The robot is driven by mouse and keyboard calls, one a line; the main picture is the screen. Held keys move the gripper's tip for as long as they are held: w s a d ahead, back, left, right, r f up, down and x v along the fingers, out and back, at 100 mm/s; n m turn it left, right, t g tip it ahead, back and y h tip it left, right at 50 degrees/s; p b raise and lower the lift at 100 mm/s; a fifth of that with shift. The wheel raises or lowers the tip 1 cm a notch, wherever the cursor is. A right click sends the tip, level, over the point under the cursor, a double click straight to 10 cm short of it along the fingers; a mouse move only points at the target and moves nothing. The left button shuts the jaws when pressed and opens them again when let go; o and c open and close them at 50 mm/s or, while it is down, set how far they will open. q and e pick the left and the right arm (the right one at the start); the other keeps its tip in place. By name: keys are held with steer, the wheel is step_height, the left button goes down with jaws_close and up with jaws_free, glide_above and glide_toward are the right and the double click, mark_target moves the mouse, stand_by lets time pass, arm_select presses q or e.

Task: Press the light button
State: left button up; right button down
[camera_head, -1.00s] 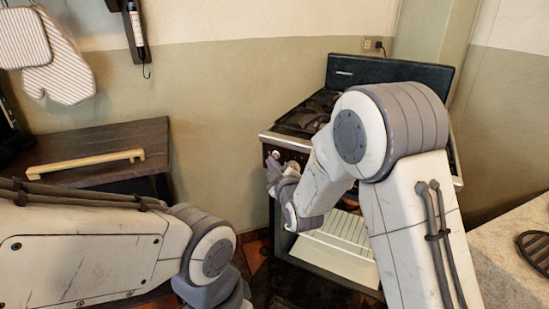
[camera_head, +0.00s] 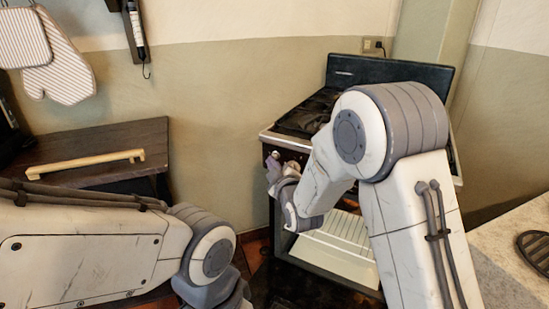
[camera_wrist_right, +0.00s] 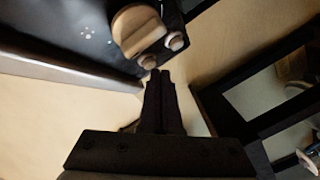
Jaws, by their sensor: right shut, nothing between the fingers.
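The stove (camera_head: 345,70) stands against the wall in the head view, its front panel partly behind my right arm. The right wrist view shows a dark panel with a large tan knob (camera_wrist_right: 138,30) and two small round buttons: one beside the knob (camera_wrist_right: 175,41) and one nearer my fingers (camera_wrist_right: 148,62). Which is the light button I cannot tell. My right gripper (camera_wrist_right: 160,74) is shut and empty, its tips right by the nearer button; contact cannot be made out. My left gripper is out of view.
The oven front below the panel shows a pale ribbed rack or tray (camera_head: 335,248). A dark wooden cabinet (camera_head: 100,140) with a tan handle stands at left. A pale counter (camera_head: 505,255) is at right. Oven mitts (camera_head: 60,70) hang on the wall.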

steer(key=shift+w+d, duration=0.1)
steer(key=shift+w, duration=0.05)
stand_by(0.5)
steer(key=shift+w+d, duration=0.15)
steer(key=shift+w, duration=0.1)
steer(key=shift+s, duration=0.15)
steer(key=shift+s+b, duration=0.25)
steer(key=shift+b, duration=0.1)
steer(key=shift+a, duration=0.2)
steer(key=s+a, duration=0.3)
steer(key=s, duration=0.2)
steer(key=shift+b, duration=0.45)
